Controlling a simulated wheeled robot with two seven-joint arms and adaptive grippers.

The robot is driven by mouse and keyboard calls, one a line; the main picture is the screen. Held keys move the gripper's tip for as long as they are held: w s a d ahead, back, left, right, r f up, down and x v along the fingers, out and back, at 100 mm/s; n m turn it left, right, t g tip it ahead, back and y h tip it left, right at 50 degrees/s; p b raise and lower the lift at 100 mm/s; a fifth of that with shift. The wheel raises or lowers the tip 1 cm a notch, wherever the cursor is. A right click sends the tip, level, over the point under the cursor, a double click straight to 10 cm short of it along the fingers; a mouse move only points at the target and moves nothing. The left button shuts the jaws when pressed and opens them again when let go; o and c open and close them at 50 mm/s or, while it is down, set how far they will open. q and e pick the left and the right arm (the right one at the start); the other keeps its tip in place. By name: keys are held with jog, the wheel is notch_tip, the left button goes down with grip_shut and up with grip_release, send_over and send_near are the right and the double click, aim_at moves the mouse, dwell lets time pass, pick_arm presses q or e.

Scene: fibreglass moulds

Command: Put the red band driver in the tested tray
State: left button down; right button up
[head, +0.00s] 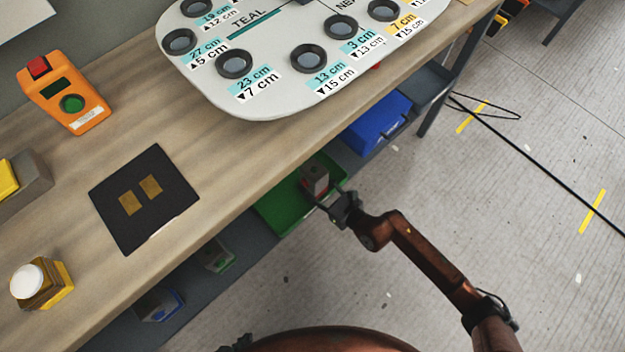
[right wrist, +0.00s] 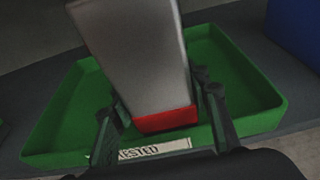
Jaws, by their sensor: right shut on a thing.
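The red band driver (head: 316,177) is a grey block with a red band at its lower end, also large in the right wrist view (right wrist: 138,60). My right gripper (head: 325,197) is shut on it, with a finger on each side near the band (right wrist: 163,110). The driver is over a green tray (head: 272,208) on the shelf below the bench. That tray (right wrist: 60,115) has a white front label reading "ESTED", its start hidden by a finger. I cannot tell whether the driver touches the tray floor. A dark part at the head view's bottom edge may be my left gripper (head: 236,346).
A blue bin (head: 377,125) stands on the shelf beyond the green tray. The wooden bench (head: 215,165) above carries a labelled grey board (head: 285,55), an orange device (head: 66,95) and a black mat (head: 172,196). A black cable (head: 540,170) lies on the floor.

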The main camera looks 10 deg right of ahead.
jog(key=shift+r, duration=0.2)
pick_arm(q)
jog(key=shift+w, duration=0.1)
pick_arm(e)
jog(key=shift+f, duration=0.1)
jog(key=shift+f, duration=0.15)
pick_arm(q)
jog(key=shift+d+f, duration=0.1)
jog(key=shift+f, duration=0.05)
pick_arm(e)
jog(key=o, duration=1.4)
jog(key=shift+o, duration=0.2)
jog(key=shift+s+d+r, duration=0.15)
jog(key=shift+r, duration=0.1)
pick_arm(q)
jog(key=s+a+r+g+y+p, duration=0.1)
jog(key=s+a+r+g+p, duration=0.2)
jog(key=s+a+r, duration=0.1)
notch_tip(320, 180, up, 2)
jog(key=shift+s+a+r+p, duration=0.25)
jog(key=shift+s+p, duration=0.15)
jog(key=shift+s, duration=0.4)
pick_arm(e)
jog(key=v, duration=1.1)
jog(key=shift+s, duration=0.25)
